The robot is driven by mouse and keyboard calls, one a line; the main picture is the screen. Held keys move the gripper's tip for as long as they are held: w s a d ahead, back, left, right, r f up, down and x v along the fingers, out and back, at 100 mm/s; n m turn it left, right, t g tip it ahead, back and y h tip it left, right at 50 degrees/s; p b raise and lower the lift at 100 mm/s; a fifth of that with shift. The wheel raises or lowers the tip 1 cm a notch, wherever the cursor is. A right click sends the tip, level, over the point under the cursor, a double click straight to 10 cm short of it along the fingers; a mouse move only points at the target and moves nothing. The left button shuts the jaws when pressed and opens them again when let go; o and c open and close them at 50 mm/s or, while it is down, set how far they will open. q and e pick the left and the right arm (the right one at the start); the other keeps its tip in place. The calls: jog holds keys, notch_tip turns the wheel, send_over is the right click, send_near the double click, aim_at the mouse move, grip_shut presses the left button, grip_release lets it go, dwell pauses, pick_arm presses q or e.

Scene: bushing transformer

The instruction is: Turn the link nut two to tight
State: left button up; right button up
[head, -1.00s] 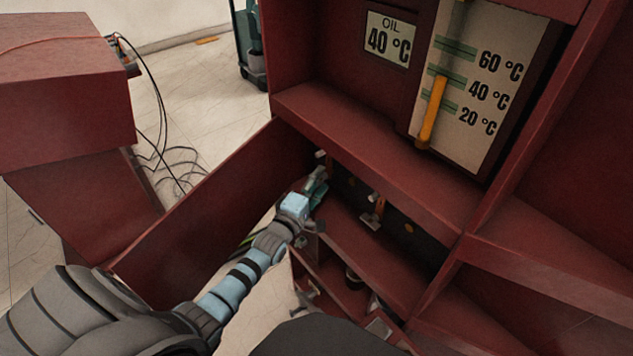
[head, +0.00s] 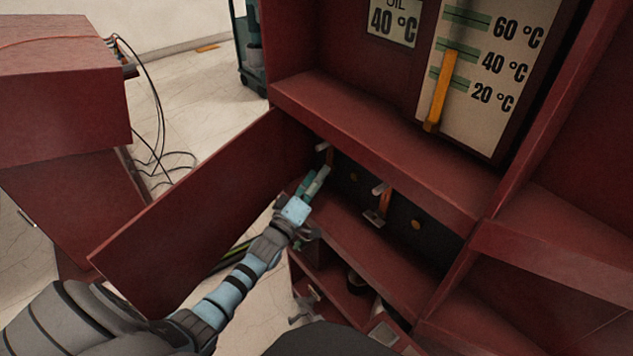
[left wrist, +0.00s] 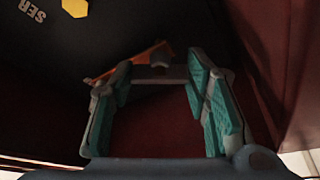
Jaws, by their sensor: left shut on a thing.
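My left gripper (head: 316,178) reaches into the low compartment of the red cabinet, near its left end. In the left wrist view its two green-padded fingers (left wrist: 160,80) stand apart on either side of a grey, wide, wing-like nut (left wrist: 157,73), shut on it. A small grey stud end and an orange link bar (left wrist: 140,60) show just behind the nut. In the head view the fingers hide this nut. Another orange link (head: 385,200) with a grey nut (head: 375,217) hangs to the right, apart from the gripper. My right gripper is not in view.
A red shelf (head: 380,140) overhangs the compartment, and an open red door panel (head: 200,220) stands left of my arm. The dark back wall (head: 350,180) has orange spots. A temperature gauge (head: 470,80) is above. Cables (head: 155,130) hang by a red box at left.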

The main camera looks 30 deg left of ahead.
pick_arm(q)
jog(key=shift+f, duration=0.15)
jog(key=o, duration=1.2)
jog(key=shift+c, duration=0.2)
jog(key=r+v, duration=0.3)
jog(key=v, duration=1)
jog(key=shift+s, duration=0.25)
